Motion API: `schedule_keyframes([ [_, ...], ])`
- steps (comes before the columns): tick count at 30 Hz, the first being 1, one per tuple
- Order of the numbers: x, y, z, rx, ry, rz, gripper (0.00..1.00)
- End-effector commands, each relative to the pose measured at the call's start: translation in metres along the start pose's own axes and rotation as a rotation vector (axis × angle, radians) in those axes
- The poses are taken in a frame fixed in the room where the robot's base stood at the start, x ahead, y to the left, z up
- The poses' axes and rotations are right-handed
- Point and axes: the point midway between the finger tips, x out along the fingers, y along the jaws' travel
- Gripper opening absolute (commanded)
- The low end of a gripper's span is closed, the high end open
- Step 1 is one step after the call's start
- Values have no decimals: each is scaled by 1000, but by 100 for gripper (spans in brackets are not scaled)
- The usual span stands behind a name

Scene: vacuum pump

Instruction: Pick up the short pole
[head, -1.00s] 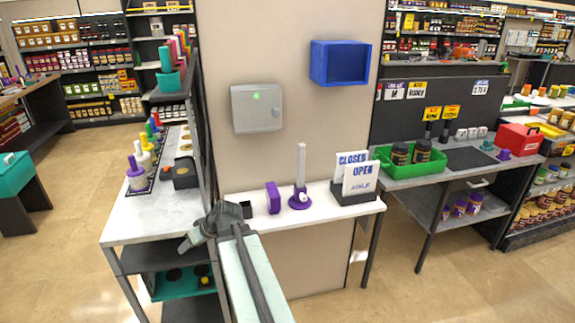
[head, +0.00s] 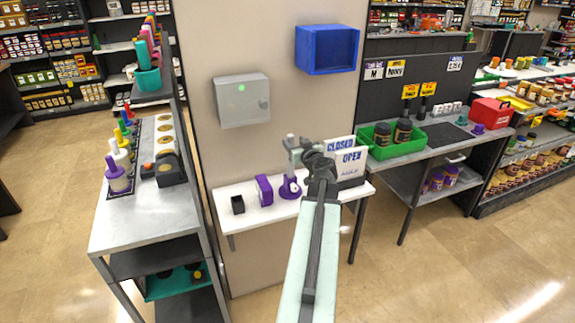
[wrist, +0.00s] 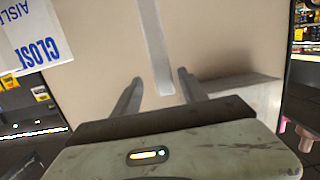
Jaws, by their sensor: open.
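The short pole is a light, slim upright bar. In the head view it stands in a round purple base (head: 290,188) on the white shelf, partly hidden by my gripper (head: 298,150). In the wrist view the pole (wrist: 154,45) runs down from the top edge to between the two fingers of my gripper (wrist: 158,88). The fingers are open, one on each side of it, with gaps showing. I cannot tell how far the pole's lower end reaches past the fingers.
A purple block (head: 264,190) and a small black box (head: 238,205) stand left of the base on the white shelf (head: 262,217). A grey wall box (head: 242,101) and a blue bin (head: 327,50) hang above.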

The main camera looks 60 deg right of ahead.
Motion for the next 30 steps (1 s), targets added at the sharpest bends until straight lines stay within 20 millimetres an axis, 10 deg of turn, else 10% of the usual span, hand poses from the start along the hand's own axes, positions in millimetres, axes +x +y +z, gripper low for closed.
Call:
schedule_keyframes([
  [20, 59, -9, 6, 0, -1, -8, 50],
  [26, 59, -9, 6, 0, -1, -8, 3],
  [30, 59, -10, 6, 0, -1, -9, 0],
])
